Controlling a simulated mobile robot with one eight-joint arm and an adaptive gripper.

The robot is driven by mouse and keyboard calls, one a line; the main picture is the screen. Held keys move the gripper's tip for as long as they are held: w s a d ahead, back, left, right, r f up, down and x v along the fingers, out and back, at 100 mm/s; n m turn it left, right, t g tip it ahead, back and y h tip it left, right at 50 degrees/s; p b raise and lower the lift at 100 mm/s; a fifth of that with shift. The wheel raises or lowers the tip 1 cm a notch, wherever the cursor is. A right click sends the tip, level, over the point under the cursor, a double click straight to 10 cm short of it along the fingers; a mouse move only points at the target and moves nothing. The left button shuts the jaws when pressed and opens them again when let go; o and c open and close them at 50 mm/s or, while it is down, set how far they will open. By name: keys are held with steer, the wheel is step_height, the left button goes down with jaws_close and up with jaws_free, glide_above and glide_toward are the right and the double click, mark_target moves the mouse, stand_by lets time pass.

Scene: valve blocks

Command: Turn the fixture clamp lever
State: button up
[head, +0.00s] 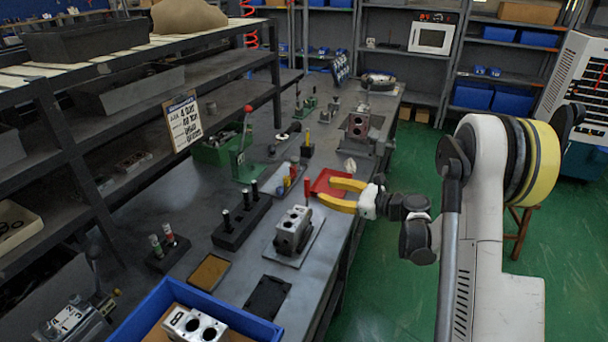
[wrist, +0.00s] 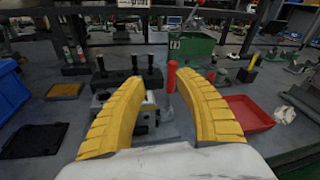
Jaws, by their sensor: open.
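The clamp lever has an upright red handle (head: 307,190), beside a grey valve block (head: 293,229) on a flat plate. In the wrist view the red handle (wrist: 172,76) stands between the tips of my yellow fingers, nearer the right one, and beyond them. The valve block (wrist: 148,112) is partly hidden behind my left finger. My gripper (head: 325,191) is open and empty, reaching in from the right over the bench edge; its fingers also show in the wrist view (wrist: 164,78). I cannot tell whether a finger touches the handle.
A red tray (head: 322,178) lies close behind my fingers. A black rack with several black-topped pins (head: 240,221) stands left of the block. A green lever press (head: 243,160) is farther back. A blue bin (head: 160,297) is at the near end.

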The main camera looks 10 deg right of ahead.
mark_target(307, 193)
steer(key=w+a+m, duration=0.1)
steer(key=w, duration=0.1)
steer(key=w+a+f+m+t+b, duration=0.1)
steer(key=w+a, duration=0.1)
steer(key=w, duration=0.1)
steer(key=w+a+f+y+b, duration=0.1)
steer(key=w, duration=0.2)
steer(key=shift+w+a+m+t, duration=0.2)
steer(key=shift+a+m+t, duration=0.1)
steer(key=shift+m, duration=0.1)
steer(key=shift+c, duration=0.4)
jaws_close()
